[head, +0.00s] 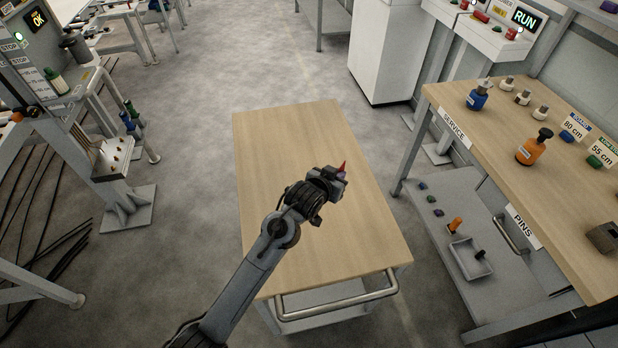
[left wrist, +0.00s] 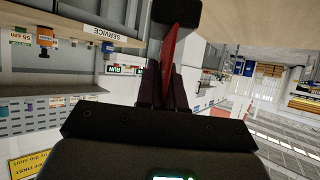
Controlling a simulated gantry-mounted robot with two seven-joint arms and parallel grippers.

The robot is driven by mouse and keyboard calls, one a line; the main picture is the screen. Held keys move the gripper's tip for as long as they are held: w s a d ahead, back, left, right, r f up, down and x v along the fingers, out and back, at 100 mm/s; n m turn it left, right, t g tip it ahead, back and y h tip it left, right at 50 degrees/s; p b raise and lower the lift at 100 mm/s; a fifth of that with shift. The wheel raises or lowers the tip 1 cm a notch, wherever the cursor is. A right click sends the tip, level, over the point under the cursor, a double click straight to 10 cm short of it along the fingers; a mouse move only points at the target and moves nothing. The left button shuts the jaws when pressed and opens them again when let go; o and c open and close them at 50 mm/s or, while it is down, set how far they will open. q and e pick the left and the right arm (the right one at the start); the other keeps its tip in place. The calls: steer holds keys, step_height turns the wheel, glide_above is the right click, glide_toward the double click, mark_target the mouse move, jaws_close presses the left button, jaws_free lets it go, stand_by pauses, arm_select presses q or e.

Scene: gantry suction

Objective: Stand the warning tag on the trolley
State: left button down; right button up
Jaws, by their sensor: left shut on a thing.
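The trolley (head: 285,150) has a bare wooden top and stands in the middle of the head view, with a metal handle at its near end. My left gripper (head: 338,175) is over the trolley top, right of its middle. It is shut on a red tag, the warning tag (head: 343,166), whose pointed tip shows past the fingers. In the left wrist view the red tag (left wrist: 173,62) sticks out between the dark fingers (left wrist: 166,88). Any writing on it cannot be read. Whether it touches the top cannot be told. My right gripper is not in view.
A service bench (head: 500,145) on the right holds a blue bottle (head: 477,97), an orange bottle (head: 534,148) and small signs. Its lower shelf holds a grey tray (head: 470,258). A white cabinet (head: 388,50) stands behind.

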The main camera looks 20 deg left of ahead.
arm_select(q)
steer(key=shift+w+a+f+b, duration=0.4)
steer(key=shift+w+a+f, duration=0.35)
steer(key=shift+a+f, duration=0.9)
steer(key=shift+w+a+f+b, duration=0.4)
steer(key=shift+w+a+f, duration=0.35)
steer(key=shift+a+f, duration=0.8)
steer(key=shift+w+a+f+b, duration=0.4)
steer(key=shift+w+a+f, duration=0.35)
steer(key=shift+a+f, duration=0.9)
steer(key=shift+d+f, duration=0.1)
steer(key=shift+f, duration=0.15)
steer(key=shift+f, duration=0.1)
steer(key=c, duration=1.3)
jaws_free()
steer(key=shift+o, duration=0.2)
